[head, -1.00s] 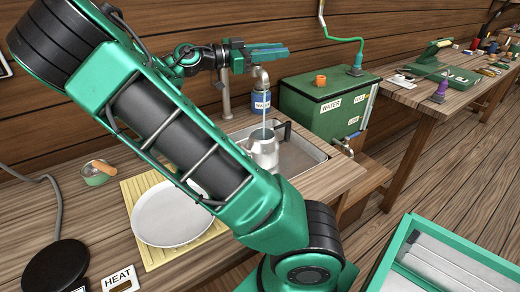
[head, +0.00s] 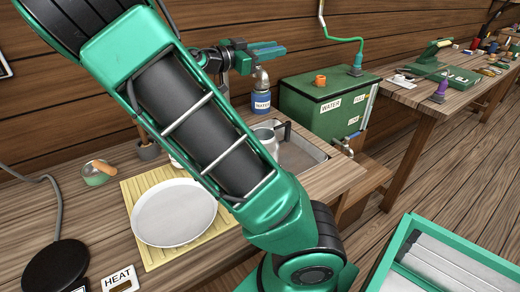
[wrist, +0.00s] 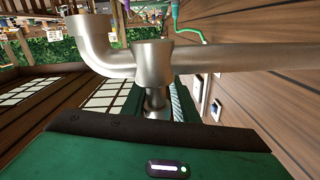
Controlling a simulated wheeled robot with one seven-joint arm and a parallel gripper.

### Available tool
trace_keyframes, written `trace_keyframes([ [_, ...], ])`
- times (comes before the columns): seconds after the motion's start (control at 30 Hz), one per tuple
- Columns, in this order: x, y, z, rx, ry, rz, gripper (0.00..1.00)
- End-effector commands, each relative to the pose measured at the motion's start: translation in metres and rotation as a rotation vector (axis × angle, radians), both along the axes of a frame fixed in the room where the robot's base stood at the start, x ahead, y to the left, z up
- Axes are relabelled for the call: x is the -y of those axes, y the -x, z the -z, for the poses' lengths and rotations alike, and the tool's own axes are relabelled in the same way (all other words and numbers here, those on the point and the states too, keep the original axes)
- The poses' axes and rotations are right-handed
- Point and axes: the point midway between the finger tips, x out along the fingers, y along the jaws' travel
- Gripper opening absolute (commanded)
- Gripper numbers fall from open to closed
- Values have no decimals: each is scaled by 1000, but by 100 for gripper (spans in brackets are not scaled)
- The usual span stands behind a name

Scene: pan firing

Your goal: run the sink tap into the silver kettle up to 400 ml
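The silver kettle (head: 269,143) stands in the sink (head: 300,154), its left side and lower part hidden behind my arm. The metal tap spout (head: 261,77) ends above it, and no water stream shows below it. My gripper (head: 268,50) is up by the tap at the wall, its green fingers close together. In the wrist view the silver tap (wrist: 153,62) lies right ahead of my gripper, with its spout curving to the left. I cannot tell whether the fingers hold the tap's handle. The kettle's water level is not visible.
A blue WATER container (head: 261,101) stands behind the kettle. A green WATER tank (head: 322,104) is to the right. A round pale dish (head: 172,213) lies on a yellow mat (head: 133,188). A black hot plate (head: 56,267) is front left, and a green-framed box (head: 410,224) is front right.

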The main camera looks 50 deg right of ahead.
Motion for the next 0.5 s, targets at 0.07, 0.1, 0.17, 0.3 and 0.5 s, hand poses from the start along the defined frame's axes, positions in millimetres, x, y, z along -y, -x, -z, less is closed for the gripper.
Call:
trace_keyframes([
  [0.07,0,-1,-1,0,3,2,44],
  [0.1,0,-1,-1,-1,3,4,44],
  [0.17,0,0,-1,-1,3,5,44],
  [0.3,0,1,0,-2,2,8,44],
  [0.5,6,3,0,-3,3,10,44],
])
